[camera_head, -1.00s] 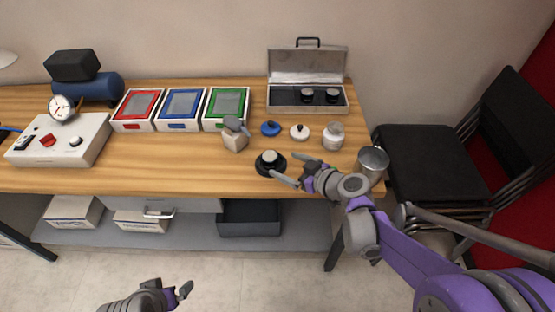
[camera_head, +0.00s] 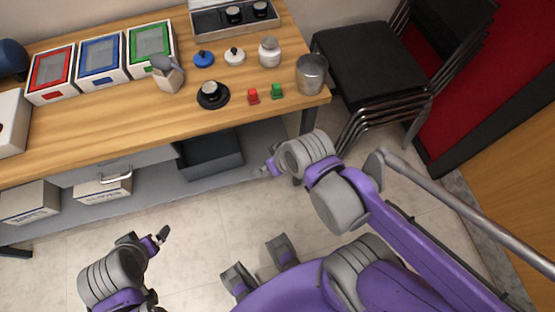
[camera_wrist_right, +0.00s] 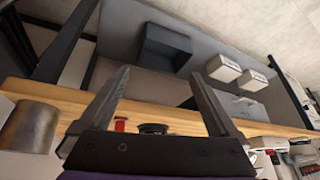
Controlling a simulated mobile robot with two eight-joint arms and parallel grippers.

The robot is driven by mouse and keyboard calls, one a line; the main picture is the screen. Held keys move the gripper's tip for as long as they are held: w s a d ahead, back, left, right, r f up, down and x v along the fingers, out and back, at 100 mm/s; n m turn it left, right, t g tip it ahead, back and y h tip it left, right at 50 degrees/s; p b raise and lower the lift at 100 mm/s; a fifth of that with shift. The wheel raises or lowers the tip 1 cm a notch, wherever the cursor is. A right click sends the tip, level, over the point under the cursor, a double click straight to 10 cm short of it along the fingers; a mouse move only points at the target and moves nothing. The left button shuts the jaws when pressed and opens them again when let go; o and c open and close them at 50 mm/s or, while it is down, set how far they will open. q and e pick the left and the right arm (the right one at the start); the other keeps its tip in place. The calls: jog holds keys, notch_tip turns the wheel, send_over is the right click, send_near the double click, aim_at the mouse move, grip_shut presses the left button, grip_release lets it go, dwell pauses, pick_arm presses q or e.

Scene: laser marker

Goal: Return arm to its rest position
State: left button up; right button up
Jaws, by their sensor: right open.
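My right arm comes in from the right in the head view, with its gripper (camera_head: 268,169) in front of the table's front edge and clear of the tabletop. In the right wrist view the right gripper (camera_wrist_right: 165,95) has its two fingers spread with nothing between them. My left gripper (camera_head: 161,240) is low over the floor at the lower left of the head view, apart from everything. It is too small there to tell whether its jaws are open.
Stacked black chairs (camera_head: 370,62) stand to the right. The floor (camera_head: 200,215) before the table is free.

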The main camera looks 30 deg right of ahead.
jog(key=shift+s+d+m+h, duration=0.4)
jog(key=shift+s+d+h, duration=0.15)
jog(key=shift+s, duration=0.15)
pick_arm(q)
jog(key=r+p, duration=0.2)
jog(key=w+r+p, duration=0.1)
jog(key=r, duration=0.1)
jog(key=shift+w+r+p, duration=0.1)
jog(key=shift+r+p, duration=0.15)
jog(key=shift+p, duration=0.15)
pick_arm(e)
jog(key=r, duration=0.2)
jog(key=w+r, duration=0.1)
jog(key=r, duration=0.1)
jog(key=shift+r, duration=0.25)
pick_arm(q)
jog(key=shift+w, duration=0.1)
pick_arm(e)
jog(key=shift+w, duration=0.15)
